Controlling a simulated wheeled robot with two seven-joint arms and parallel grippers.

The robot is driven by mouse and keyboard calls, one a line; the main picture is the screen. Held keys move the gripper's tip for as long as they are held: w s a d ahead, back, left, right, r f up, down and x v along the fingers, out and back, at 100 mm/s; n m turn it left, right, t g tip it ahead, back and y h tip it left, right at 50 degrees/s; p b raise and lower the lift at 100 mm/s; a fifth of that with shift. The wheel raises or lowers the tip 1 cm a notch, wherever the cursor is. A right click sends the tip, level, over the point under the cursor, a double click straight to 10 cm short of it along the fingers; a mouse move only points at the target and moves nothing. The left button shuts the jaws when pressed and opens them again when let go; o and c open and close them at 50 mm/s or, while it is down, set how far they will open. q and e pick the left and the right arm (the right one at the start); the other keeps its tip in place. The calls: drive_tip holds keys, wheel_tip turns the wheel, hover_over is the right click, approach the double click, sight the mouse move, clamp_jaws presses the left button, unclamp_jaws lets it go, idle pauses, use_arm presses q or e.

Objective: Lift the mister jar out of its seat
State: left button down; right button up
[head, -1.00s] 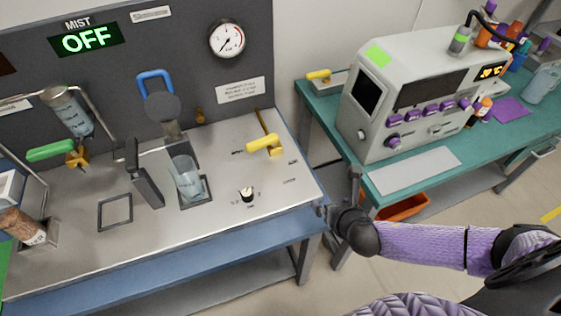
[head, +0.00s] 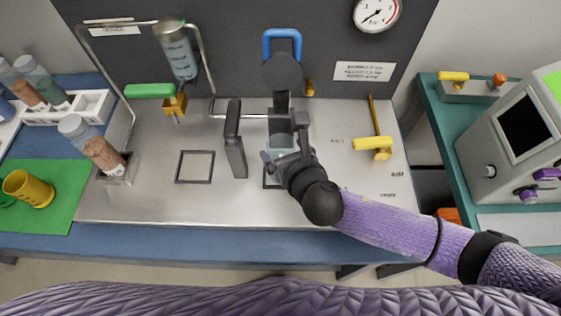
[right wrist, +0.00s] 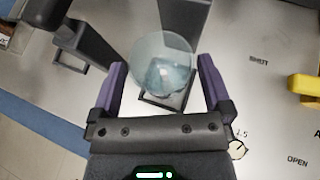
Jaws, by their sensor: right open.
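The mister jar (head: 280,143) is a clear cup with pale blue contents, standing in a square dark seat under a blue-handled post. In the right wrist view the jar (right wrist: 165,60) stands in its seat frame (right wrist: 180,103), between the two purple fingers. My right gripper (head: 285,158) is open around the jar, and in the wrist view a gap shows between the jar and each finger (right wrist: 161,66). In the head view the gripper hides the jar's lower part and much of the seat. My left gripper is not in view.
A dark upright plate (head: 235,140) stands left of the jar, with an empty square frame (head: 194,167) beyond it. A yellow lever (head: 373,145) is to the right. The blue-handled post (head: 283,75) rises behind the jar. The front of the metal deck is clear.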

sight(278, 145)
drive_tip(key=shift+x, duration=1.2)
drive_tip(key=shift+s, duration=0.1)
clamp_jaws()
